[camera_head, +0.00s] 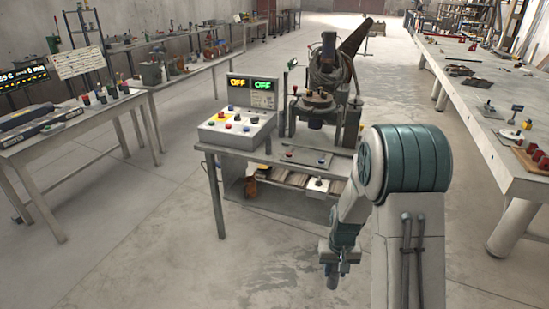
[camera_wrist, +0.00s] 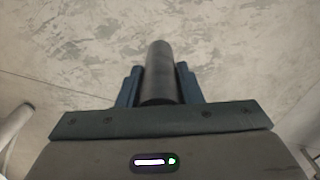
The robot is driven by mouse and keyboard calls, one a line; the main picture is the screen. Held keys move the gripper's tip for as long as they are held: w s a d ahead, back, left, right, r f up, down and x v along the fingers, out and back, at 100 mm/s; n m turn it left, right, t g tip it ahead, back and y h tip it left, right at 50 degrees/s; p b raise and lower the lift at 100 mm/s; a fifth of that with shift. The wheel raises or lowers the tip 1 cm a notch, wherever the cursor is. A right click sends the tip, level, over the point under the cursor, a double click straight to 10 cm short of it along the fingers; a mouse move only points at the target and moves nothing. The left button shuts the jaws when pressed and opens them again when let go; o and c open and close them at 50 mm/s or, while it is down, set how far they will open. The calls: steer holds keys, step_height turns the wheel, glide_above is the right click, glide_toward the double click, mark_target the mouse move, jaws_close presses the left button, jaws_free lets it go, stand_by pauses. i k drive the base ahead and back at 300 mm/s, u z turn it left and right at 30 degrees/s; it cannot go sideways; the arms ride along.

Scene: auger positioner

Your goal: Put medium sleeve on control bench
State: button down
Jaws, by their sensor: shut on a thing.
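My gripper (camera_head: 334,258) hangs low over the open floor, in front of the bench with the auger machine. In the wrist view its two fingers (camera_wrist: 159,88) are shut on a dark grey cylinder (camera_wrist: 158,72), which looks like the sleeve. In the head view the end of this cylinder (camera_head: 332,281) shows small below the fingers. The bench (camera_head: 215,185) carries a control box (camera_head: 236,127) with coloured buttons and two displays reading OFF. The bench is likely the control bench. The gripper is apart from it, toward the camera.
The auger machine (camera_head: 325,85) stands on the bench behind a flat plate (camera_head: 306,157). A low shelf under the bench holds several items. A long table (camera_head: 490,120) runs along the right. Another table (camera_head: 60,135) stands at the left.

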mark_target(276, 145)
steer(key=z, duration=0.55)
steer(key=k, duration=0.1)
steer(key=u, duration=1.7)
steer(key=i, duration=1.95)
steer(key=z, duration=0.6)
